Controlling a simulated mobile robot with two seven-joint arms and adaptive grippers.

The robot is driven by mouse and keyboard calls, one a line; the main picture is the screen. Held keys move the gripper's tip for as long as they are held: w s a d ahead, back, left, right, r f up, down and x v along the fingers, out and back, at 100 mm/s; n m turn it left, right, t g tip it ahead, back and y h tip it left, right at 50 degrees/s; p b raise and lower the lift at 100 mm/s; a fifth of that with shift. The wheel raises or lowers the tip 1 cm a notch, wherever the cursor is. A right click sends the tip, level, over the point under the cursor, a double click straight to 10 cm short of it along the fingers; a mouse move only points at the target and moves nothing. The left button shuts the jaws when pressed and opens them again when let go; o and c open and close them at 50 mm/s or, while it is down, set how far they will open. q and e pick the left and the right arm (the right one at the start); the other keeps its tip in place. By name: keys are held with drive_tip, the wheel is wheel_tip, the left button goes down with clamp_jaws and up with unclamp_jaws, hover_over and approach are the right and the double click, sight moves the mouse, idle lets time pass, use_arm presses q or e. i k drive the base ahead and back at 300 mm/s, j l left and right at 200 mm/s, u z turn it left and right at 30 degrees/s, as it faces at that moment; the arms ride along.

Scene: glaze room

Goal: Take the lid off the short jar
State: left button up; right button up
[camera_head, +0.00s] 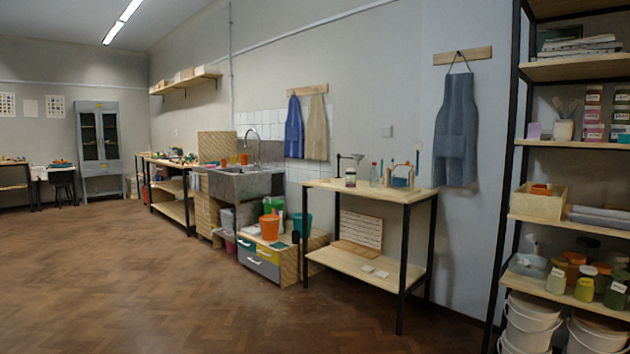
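Neither of my grippers shows in the head view. I cannot tell for certain which jar is the short jar. Several more jars stand on a lower shelf of the rack at the right. Among them are a pale green jar (556,282), a yellow-green jar (584,291) with a light top, and a dark green jar (615,296). They are too small to make out lids clearly.
The black-framed rack (508,150) fills the right edge, with white buckets (530,325) at its bottom. A sink (240,183) and a low drawer unit (262,262) with an orange bucket (270,227) stand left of the workbench. The parquet floor (150,270) is clear at left and front.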

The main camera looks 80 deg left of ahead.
sight(350, 181)
drive_tip(key=u, duration=2.4)
drive_tip(key=i+j+u, duration=0.3)
drive_tip(key=i, duration=0.9)
drive_tip(key=i+u, duration=0.25)
drive_tip(key=i, duration=1)
